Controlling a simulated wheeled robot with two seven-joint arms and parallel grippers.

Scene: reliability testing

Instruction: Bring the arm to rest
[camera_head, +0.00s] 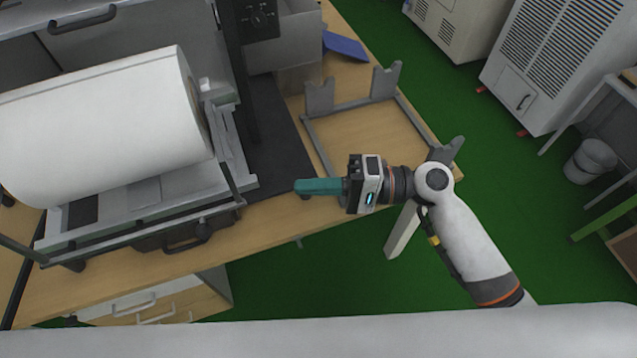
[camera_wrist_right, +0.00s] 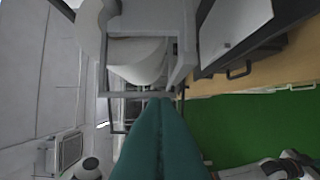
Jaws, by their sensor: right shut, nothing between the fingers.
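My right gripper (camera_head: 300,187) has teal fingers and is shut with nothing between them. In the head view it points left, over the front edge of the wooden table (camera_head: 250,226), beside the grey stand. The closed fingers also fill the lower middle of the right wrist view (camera_wrist_right: 160,130). My right arm reaches in from the lower right of the head view. My left gripper does not show in either view.
A large white roll (camera_head: 105,125) lies in a grey machine (camera_head: 230,155) on the table's left. A grey metal stand (camera_head: 318,98) with upright notched posts is behind the gripper. Green floor (camera_head: 320,290) is open in front. Vented cabinets (camera_head: 545,60) stand at the right.

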